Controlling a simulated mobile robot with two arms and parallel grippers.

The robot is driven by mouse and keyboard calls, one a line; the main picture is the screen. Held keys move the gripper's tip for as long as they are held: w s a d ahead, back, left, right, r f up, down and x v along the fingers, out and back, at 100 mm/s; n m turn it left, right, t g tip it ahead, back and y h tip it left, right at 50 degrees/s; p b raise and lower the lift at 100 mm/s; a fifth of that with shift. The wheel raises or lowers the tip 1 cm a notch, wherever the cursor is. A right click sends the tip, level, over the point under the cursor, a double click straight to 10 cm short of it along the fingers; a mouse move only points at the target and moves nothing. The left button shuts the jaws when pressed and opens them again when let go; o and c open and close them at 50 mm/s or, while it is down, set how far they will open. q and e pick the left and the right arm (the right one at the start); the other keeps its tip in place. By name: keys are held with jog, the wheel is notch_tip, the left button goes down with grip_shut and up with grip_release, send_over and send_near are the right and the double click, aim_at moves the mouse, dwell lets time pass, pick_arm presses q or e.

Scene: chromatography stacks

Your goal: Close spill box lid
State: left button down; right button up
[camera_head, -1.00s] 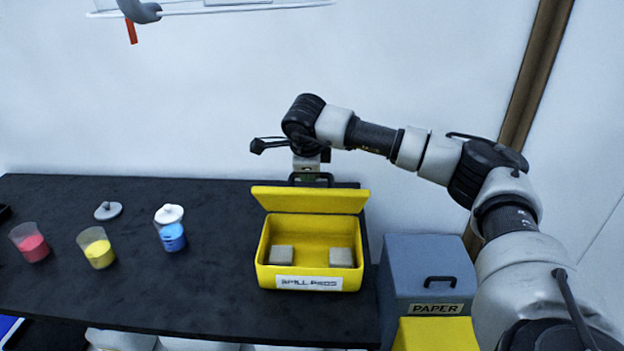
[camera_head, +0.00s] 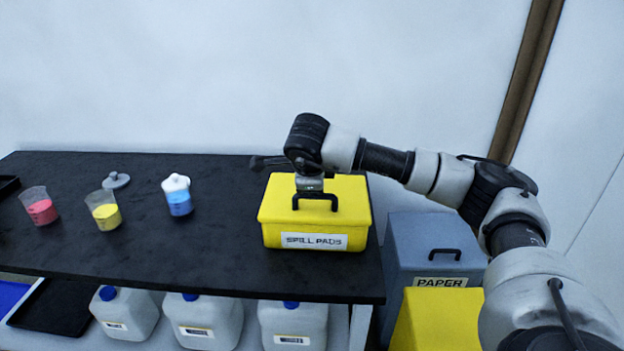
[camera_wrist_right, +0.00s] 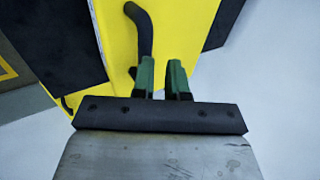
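The yellow spill box (camera_head: 290,236), labelled "SPILL PADS", stands at the right end of the black bench. Its yellow lid (camera_head: 345,195) lies down over the box, and no gap shows at the front. A black handle (camera_head: 316,203) is on the lid. My right gripper (camera_head: 310,188) is just above the lid, behind the handle. In the right wrist view its green fingertips (camera_wrist_right: 162,75) are slightly apart with yellow lid showing between them; the handle (camera_wrist_right: 141,35) runs beside the left finger, and whether they touch is unclear. My left gripper is not in view.
Beakers with red (camera_head: 42,211), yellow (camera_head: 106,215) and blue (camera_head: 179,203) contents stand on the bench left of the box. A grey lid (camera_head: 116,180) lies near them. A grey "PAPER" bin (camera_head: 420,235) stands right of the bench. White jugs (camera_head: 205,320) are below.

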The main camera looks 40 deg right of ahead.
jog(key=o, duration=0.5)
jog(key=shift+w+d, duration=0.1)
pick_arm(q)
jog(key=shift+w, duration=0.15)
pick_arm(e)
jog(key=shift+r, duration=0.15)
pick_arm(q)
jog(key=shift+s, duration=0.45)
pick_arm(e)
jog(key=v, duration=1)
jog(key=shift+s+r, duration=0.2)
jog(key=shift+r, duration=0.05)
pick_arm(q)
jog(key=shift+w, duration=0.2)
